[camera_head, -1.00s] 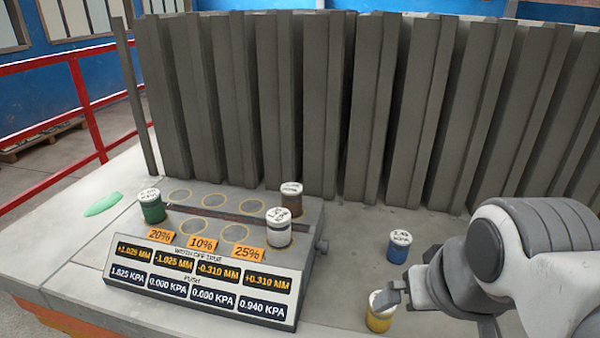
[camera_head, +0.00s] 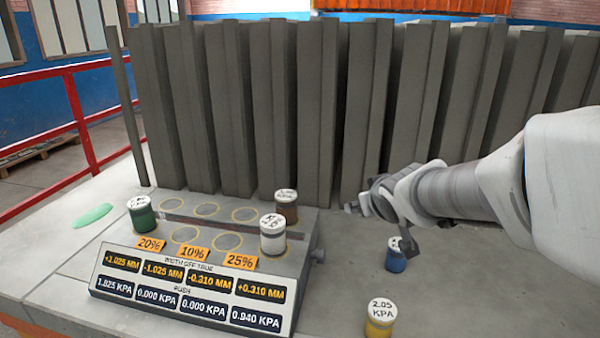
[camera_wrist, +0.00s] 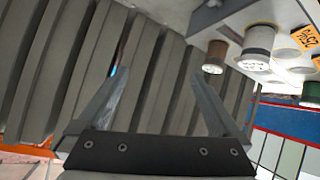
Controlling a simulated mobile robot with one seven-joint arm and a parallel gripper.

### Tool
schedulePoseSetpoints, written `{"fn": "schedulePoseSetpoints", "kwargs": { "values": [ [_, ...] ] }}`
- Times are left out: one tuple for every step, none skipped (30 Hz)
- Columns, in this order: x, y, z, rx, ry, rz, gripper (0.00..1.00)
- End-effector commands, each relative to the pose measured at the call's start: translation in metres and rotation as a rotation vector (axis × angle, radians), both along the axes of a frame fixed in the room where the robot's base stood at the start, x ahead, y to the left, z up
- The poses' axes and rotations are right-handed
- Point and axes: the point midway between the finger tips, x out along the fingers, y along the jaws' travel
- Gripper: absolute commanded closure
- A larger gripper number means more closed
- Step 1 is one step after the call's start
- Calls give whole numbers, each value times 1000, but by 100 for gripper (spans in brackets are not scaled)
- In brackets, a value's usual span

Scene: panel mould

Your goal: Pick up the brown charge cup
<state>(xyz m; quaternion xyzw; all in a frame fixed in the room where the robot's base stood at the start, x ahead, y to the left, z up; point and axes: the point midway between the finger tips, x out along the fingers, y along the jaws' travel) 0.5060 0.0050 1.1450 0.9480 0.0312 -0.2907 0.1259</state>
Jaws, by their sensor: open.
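The brown charge cup (camera_head: 286,206) stands upright at the back right of the grey panel block (camera_head: 318,254), with a white lettered lid. It also shows in the wrist view (camera_wrist: 215,57), to the right of my jaws. My gripper (camera_head: 378,207) is to the right of the block, above the slab and near the grey upright panels. In the wrist view my gripper (camera_wrist: 155,100) has its two fingers spread apart with nothing between them.
A white cup (camera_head: 272,235) stands just in front of the brown one. A green cup (camera_head: 142,214) is at the block's left. A blue cup (camera_head: 396,256) and a yellow cup (camera_head: 380,318) stand on the slab to the right. Grey upright panels (camera_head: 290,110) line the back.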

Motion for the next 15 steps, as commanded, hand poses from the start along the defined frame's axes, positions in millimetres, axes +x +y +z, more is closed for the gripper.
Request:
{"fn": "schedulePoseSetpoints", "kwargs": {
  "values": [
    [15, 6, -12, 10, -15, 31, 0],
    [23, 10, -16, 17, -29, 51, 0],
    [33, 16, -22, 27, -46, 81, 0],
    [40, 21, -26, 37, -59, 104, 0],
    [47, 26, -30, 47, -71, 126, 0],
    [56, 33, -36, 65, -88, 157, 0],
    [63, 38, -41, 77, -100, 181, 0],
    [68, 44, -46, 91, -110, 205, 0],
    [76, 51, -53, 113, -124, 236, 0],
    [81, 57, -58, 129, -134, 261, 0],
    [85, 62, -63, 147, -143, 285, 0],
    [91, 69, -69, 171, -156, 315, 0],
    [94, 74, -73, 189, -164, 337, 0],
    [97, 79, -78, 206, -172, 358, 0],
    [100, 85, -82, 229, -180, 383, 0]
  ]
}}
